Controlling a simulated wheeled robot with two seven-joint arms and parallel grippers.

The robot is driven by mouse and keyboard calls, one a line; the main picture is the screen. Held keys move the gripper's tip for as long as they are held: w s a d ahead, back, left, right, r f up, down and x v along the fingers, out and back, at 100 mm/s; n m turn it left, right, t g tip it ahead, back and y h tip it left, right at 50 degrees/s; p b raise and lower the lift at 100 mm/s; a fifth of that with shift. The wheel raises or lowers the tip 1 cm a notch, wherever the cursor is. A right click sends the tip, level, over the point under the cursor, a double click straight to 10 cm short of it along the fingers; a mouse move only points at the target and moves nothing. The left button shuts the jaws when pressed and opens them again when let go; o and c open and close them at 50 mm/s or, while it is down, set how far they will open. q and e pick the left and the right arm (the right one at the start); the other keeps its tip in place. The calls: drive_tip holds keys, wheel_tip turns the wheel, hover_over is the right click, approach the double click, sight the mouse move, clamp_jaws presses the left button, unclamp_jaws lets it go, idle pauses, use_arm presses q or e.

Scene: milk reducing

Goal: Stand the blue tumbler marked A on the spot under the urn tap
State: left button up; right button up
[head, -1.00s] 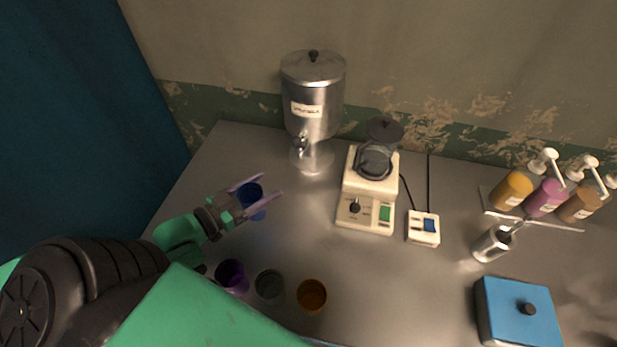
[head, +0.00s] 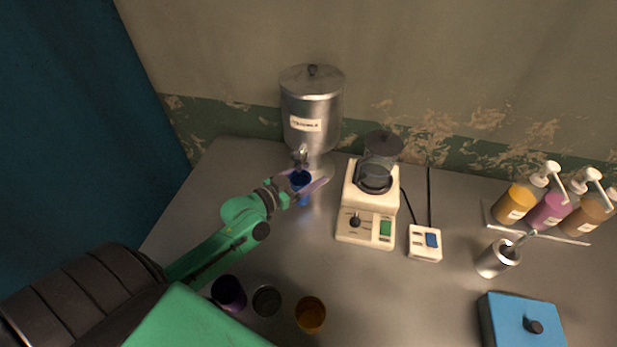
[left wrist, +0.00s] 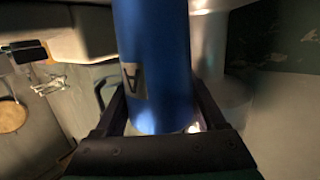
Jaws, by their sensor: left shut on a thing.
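The blue tumbler (head: 300,180) is upright between the fingers of my left gripper (head: 308,188). In the left wrist view the blue tumbler (left wrist: 156,65) fills the middle and its label reads A. My left gripper (left wrist: 165,125) is shut on it. The metal urn (head: 312,105) stands at the back of the table, and its tap (head: 303,153) shows just above and behind the tumbler. The tumbler is at the front of the urn's base; whether it touches the table is hard to tell. My right gripper does not show.
A cream blender (head: 368,205) stands close right of the tumbler, with a switch box (head: 424,243) beside it. Purple (head: 229,292), grey (head: 266,301) and amber (head: 310,314) tumblers stand at the front. Pump bottles (head: 548,208), a metal cup (head: 492,261) and a blue box (head: 524,325) are at right.

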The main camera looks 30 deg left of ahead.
use_arm(q)
drive_tip(key=shift+a+f, duration=0.1)
drive_tip(key=shift+f, duration=0.85)
drive_tip(key=o, duration=1.5)
drive_tip(key=shift+r, duration=0.1)
drive_tip(key=shift+s+a, duration=0.1)
drive_tip(key=shift+s, duration=0.2)
drive_tip(key=b+v, duration=0.1)
drive_tip(key=v, duration=0.9)
drive_tip(key=shift+s+a, duration=0.1)
drive_tip(key=shift+s, duration=0.25)
drive_tip(key=shift+s+a+r, duration=0.1)
drive_tip(key=shift+s+r, duration=0.05)
drive_tip(key=shift+s, duration=0.2)
